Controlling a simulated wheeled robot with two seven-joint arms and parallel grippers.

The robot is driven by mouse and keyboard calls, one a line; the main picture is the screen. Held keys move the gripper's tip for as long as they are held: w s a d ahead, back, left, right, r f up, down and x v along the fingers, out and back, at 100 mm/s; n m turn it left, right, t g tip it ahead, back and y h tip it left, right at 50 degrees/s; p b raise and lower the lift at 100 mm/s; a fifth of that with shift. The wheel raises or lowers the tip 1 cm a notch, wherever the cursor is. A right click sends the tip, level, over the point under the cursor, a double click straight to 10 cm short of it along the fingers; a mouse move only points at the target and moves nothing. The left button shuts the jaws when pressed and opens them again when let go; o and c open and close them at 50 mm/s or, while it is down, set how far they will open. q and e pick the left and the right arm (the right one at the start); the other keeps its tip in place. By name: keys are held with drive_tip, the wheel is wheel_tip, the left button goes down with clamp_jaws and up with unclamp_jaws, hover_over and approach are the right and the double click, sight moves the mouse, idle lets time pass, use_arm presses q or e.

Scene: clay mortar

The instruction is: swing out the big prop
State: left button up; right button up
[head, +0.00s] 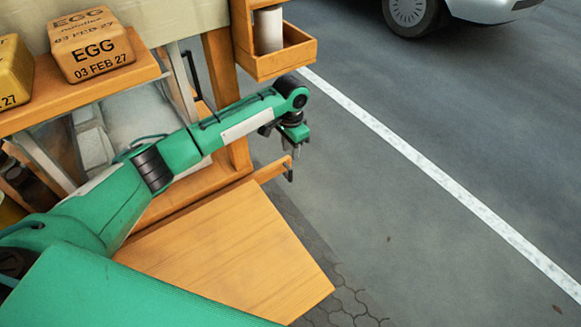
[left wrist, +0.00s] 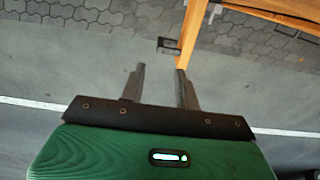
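A wooden bar, which looks like the big prop (head: 271,168), sticks out from the lower part of the wooden stall in the head view. Its end is beside my left gripper (head: 292,164), whose fingers point down. In the left wrist view a wooden bar (left wrist: 193,30) runs down from the top edge to the right finger. My left gripper (left wrist: 160,72) is open, with a clear gap between its fingers. The bar meets or passes behind the right finger and is not between the two; I cannot tell whether they touch. My right gripper is not in view.
A slanted wooden panel (head: 235,250) lies below my left arm. Boxes marked EGG (head: 92,45) sit on the shelf (head: 140,68). A small wooden tray (head: 277,62) holds a pale cylinder (head: 268,30). Open road lies right; a silver car (head: 480,8) stands at the back.

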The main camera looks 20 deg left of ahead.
sight(290, 169)
use_arm(q)
wheel_tip(290, 169, down, 12)
drive_tip(key=shift+f+p, duration=0.1)
drive_tip(key=shift+p, duration=0.35)
clamp_jaws()
